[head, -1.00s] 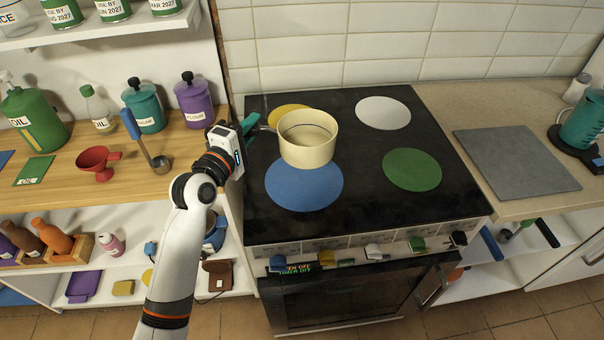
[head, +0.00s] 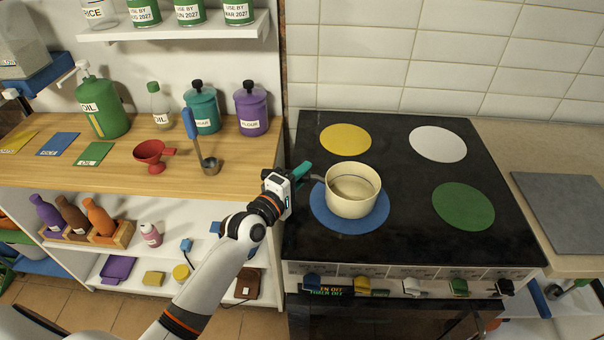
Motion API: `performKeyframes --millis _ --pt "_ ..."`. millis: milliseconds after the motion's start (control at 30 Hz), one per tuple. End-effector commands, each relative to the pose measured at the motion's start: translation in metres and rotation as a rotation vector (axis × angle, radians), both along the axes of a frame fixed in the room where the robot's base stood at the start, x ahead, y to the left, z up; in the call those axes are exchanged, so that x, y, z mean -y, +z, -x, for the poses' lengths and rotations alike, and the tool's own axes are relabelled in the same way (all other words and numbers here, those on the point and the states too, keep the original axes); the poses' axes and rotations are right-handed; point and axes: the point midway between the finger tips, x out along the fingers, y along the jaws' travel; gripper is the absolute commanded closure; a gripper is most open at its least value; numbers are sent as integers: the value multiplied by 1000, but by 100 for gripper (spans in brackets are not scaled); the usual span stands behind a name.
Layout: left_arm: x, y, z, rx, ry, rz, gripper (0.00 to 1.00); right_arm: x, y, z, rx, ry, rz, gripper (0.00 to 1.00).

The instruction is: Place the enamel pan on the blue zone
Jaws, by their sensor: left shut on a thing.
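The cream enamel pan (head: 352,196) is upright over the blue zone (head: 330,221) at the front left of the black stovetop (head: 400,238). Blue shows on its left, front and right, and its base covers the zone's middle. I cannot tell whether the base touches the surface or hovers slightly. My left gripper (head: 306,174) is at the pan's left side, shut on its handle, which is mostly hidden by the fingers. My right gripper is not in view.
The yellow zone (head: 345,140), white zone (head: 438,144) and green zone (head: 463,206) are bare. Knobs (head: 362,285) line the stove's front. A grey board (head: 575,210) lies at right.

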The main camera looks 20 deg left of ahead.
Motion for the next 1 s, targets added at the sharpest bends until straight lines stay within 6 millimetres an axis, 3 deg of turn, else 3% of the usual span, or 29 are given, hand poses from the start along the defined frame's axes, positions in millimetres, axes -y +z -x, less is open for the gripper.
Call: performKeyframes --millis 67,100,233,633,1000 --pt "0 -1 0 4 1 3 100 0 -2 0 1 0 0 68" --pt "0 -3 0 0 0 0 79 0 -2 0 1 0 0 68" --pt "0 -2 0 0 0 0 58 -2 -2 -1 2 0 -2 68" --pt "-2 -1 6 -1 1 0 58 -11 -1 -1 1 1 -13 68" --pt "-22 -3 79 -3 -1 -2 58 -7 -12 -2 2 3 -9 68"
